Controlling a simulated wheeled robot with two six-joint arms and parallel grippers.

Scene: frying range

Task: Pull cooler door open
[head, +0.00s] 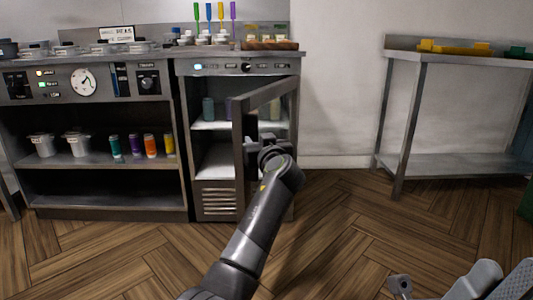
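The cooler (219,200) is the steel cabinet at the middle, under a control panel. Its framed door (239,165) stands partly open, swung out toward me from the right side, and shelves with containers show inside. My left gripper (262,143) is at the door, near a dark upright part that may be the handle. My own wrist hides the fingertips, so I cannot tell whether they are closed on it. Grey parts of my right arm show at the lower right; its gripper's fingers cannot be made out clearly.
A counter unit (110,202) with shelves of tubs and coloured bottles stands left of the cooler. A steel table (455,70) with yellow and green items stands at the right. The wooden floor (340,225) in front and between them is clear.

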